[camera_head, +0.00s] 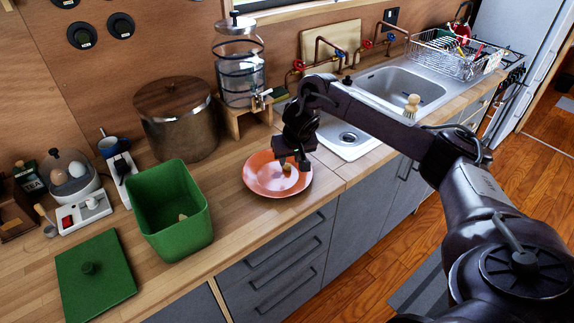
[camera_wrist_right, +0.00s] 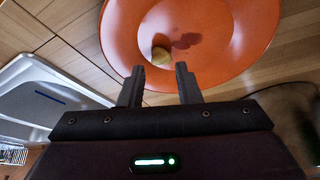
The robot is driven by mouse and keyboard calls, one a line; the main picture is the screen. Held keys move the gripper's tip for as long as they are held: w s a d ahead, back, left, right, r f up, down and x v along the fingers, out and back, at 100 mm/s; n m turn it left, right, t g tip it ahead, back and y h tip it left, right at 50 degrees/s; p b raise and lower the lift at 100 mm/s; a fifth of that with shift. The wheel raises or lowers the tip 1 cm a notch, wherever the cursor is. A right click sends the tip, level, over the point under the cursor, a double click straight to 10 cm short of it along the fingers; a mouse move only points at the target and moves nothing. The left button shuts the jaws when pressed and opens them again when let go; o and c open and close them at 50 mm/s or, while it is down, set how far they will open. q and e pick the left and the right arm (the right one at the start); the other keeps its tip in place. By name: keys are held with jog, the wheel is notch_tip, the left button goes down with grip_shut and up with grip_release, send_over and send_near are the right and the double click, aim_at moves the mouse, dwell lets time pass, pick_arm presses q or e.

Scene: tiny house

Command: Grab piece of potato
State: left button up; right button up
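A small yellowish-brown piece of potato (camera_head: 287,168) lies on an orange plate (camera_head: 262,184) on the wooden counter. In the right wrist view the piece (camera_wrist_right: 161,55) shows on the plate (camera_wrist_right: 125,30), just beyond the gap between my fingertips. My right gripper (camera_head: 293,163) is above the plate, pointing down at the piece. In the wrist view its two fingers (camera_wrist_right: 160,69) are apart with nothing between them, so it is open. Whether the fingers touch the plate cannot be told. My left gripper is not in view.
A green bin (camera_head: 172,206) left of the plate holds a small light piece (camera_head: 182,217); its green lid (camera_head: 95,275) lies beside it. A metal pot (camera_head: 178,122) and a water dispenser (camera_head: 240,80) stand behind. The sink (camera_head: 398,88) is to the right.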

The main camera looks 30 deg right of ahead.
aim_at(288, 165)
jog(key=x, duration=0.3)
jog(key=shift+w, duration=0.3)
jog(key=shift+w+d+f, duration=0.1)
jog(key=shift+w+f, duration=0.1)
jog(key=shift+f, duration=0.4)
jog(key=c, duration=0.6)
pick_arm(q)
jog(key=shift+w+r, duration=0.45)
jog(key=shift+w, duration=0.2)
